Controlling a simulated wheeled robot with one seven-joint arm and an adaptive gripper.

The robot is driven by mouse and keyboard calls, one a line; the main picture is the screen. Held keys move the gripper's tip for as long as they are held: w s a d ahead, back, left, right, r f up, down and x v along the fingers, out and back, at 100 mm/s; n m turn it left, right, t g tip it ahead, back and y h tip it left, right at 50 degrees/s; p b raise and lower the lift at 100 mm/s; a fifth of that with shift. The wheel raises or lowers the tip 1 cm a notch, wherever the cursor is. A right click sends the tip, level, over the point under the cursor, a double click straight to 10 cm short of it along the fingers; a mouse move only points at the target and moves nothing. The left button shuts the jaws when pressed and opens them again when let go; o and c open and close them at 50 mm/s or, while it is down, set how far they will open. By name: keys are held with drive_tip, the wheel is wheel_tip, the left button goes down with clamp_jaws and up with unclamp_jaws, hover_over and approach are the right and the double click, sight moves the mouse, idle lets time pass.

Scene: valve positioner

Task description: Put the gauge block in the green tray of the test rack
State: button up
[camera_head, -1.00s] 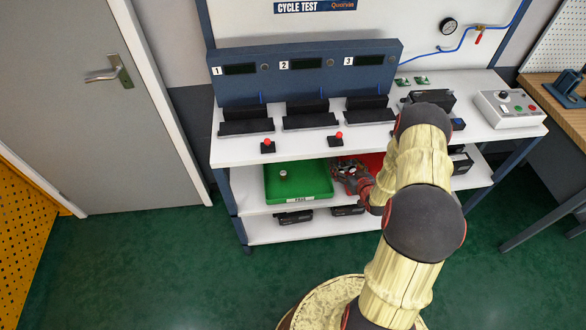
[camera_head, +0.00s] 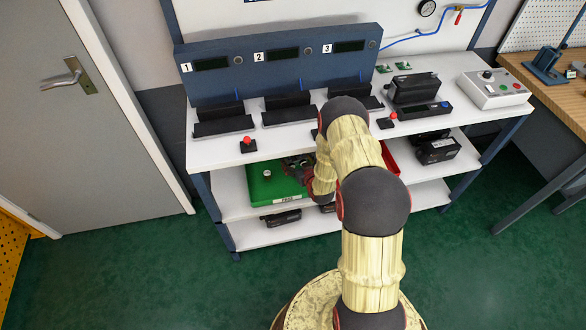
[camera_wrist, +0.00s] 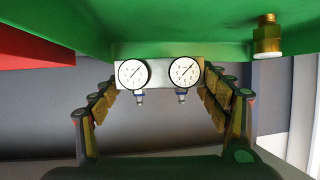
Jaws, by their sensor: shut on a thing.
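The gauge block (camera_wrist: 159,76) is a light metal block with two round white dials, centred between my fingertips in the wrist view. My gripper (camera_wrist: 160,82) is shut on it from both sides. In the head view my gripper (camera_head: 297,167) is at the right part of the green tray (camera_head: 262,190), on the rack's middle shelf; the arm hides part of the tray. The tray's green surface (camera_wrist: 210,25) fills the top of the wrist view, bordering the block. I cannot tell whether the block touches it.
A small brass fitting (camera_wrist: 267,38) stands in the green tray. A red tray (camera_head: 405,162) lies to the right, partly behind my arm. The white worktop (camera_head: 215,153) with black fixtures is above the shelf. Black devices (camera_head: 281,218) lie on the lower shelf.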

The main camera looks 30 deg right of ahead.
sight(293, 165)
drive_tip(key=shift+w+a+f, duration=0.2)
drive_tip(key=shift+w+f, duration=0.05)
drive_tip(key=shift+f, duration=0.1)
drive_tip(key=f+b, duration=0.1)
drive_tip(key=f, duration=0.1)
drive_tip(key=f+b, duration=0.1)
drive_tip(key=f, duration=0.1)
drive_tip(key=shift+w+a+b, duration=0.2)
drive_tip(key=shift+b, duration=0.15)
drive_tip(key=shift+r, duration=0.2)
drive_tip(key=shift+f, duration=0.1)
drive_tip(key=o, duration=1.3)
drive_tip(key=shift+f, duration=0.1)
drive_tip(key=shift+o, duration=0.6)
